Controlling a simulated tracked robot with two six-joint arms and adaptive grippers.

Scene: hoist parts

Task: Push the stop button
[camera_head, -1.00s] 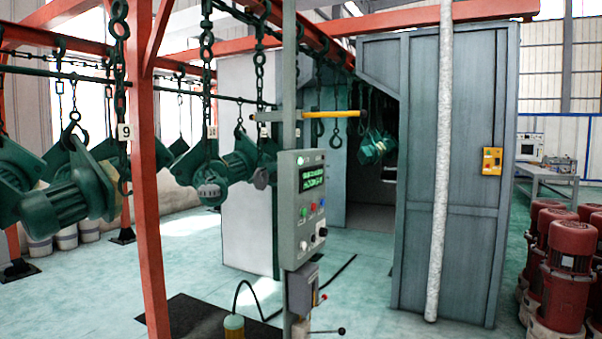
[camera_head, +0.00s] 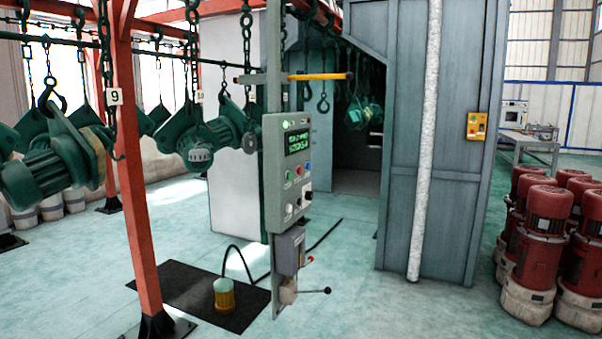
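A grey control panel (camera_head: 272,180) stands upright on a post in the middle of the view, facing right and toward me. It has a lit green display (camera_head: 297,142) near the top. Below the display is a row of small buttons: a green one (camera_head: 289,174), a red button (camera_head: 299,171) and a blue one (camera_head: 308,167). Dark and pale knobs sit lower on the panel. Any lettering by the buttons is too small to read. Neither of my grippers is in view, and nothing touches the panel.
A red steel post (camera_head: 140,190) stands left of the panel. Green hoist parts (camera_head: 55,165) hang on chains behind it. A grey booth (camera_head: 455,190) with a yellow box (camera_head: 478,126) stands to the right. Red motors (camera_head: 540,240) stand at far right. The floor before the booth is clear.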

